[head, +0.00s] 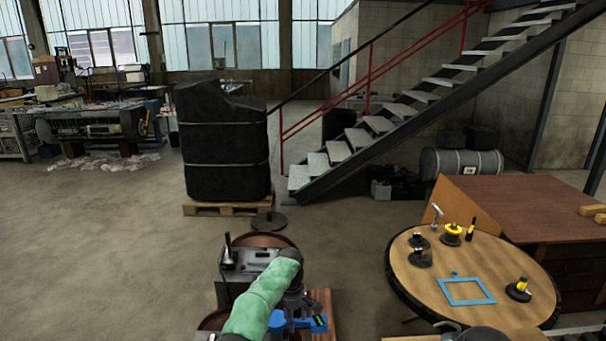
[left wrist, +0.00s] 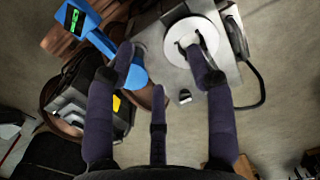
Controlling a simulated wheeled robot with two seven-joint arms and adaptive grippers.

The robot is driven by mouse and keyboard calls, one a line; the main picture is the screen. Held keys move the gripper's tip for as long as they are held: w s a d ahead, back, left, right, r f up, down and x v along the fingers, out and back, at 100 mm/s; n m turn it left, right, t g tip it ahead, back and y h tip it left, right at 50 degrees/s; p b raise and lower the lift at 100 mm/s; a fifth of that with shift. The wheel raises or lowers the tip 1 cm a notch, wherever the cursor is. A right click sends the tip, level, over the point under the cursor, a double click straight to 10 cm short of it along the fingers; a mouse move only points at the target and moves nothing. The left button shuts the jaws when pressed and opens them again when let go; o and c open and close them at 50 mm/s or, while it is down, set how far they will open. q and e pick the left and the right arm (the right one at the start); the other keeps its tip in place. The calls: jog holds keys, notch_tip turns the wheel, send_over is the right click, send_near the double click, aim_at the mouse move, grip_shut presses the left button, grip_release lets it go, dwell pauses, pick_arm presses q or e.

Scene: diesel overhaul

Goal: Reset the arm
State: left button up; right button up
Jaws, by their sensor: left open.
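My left arm, in a green sleeve, comes in from the bottom of the head view. Its dark gripper (head: 294,300) is over a small bench, partly hidden by the arm. In the left wrist view the gripper (left wrist: 165,62) has its dark fingers spread wide, with nothing held between them. Below the fingers are a blue device (left wrist: 78,28) with a green display on the left and a white disc (left wrist: 190,38) on a grey metal box (left wrist: 170,75) on the right. One finger overlaps the disc in the picture; contact cannot be told.
A round wooden table (head: 425,285) at the right holds a blue frame (head: 465,291) and several small black and yellow tools. A brown desk (head: 510,195) stands behind it. A black wrapped load (head: 225,145) on a pallet stands ahead. Open floor (head: 100,240) lies left.

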pick_arm(q)
jog(key=s+a+f+m+h, duration=0.1)
jog(key=s+a+f+m, duration=0.25)
jog(key=s+f, duration=0.65)
jog(key=s+a+f+m+h, duration=0.2)
jog(key=s+f+m, duration=0.2)
jog(key=s+f, duration=0.55)
jog(key=s+a+f+m, duration=0.1)
jog(key=s+a+m, duration=0.15)
jog(key=s, duration=1.05)
jog(key=s+a+f+m, duration=0.1)
jog(key=s+f+m, duration=0.15)
jog(key=s, duration=1.05)
notch_tip(320, 180, down, 8)
jog(key=w+d+m+b, duration=0.1)
jog(key=d+b, duration=0.1)
jog(key=b, duration=0.8)
jog(key=shift+w+r+m+t+h, duration=0.15)
jog(key=shift+w+m+t+h, duration=0.1)
jog(key=shift+m+t+h, duration=0.1)
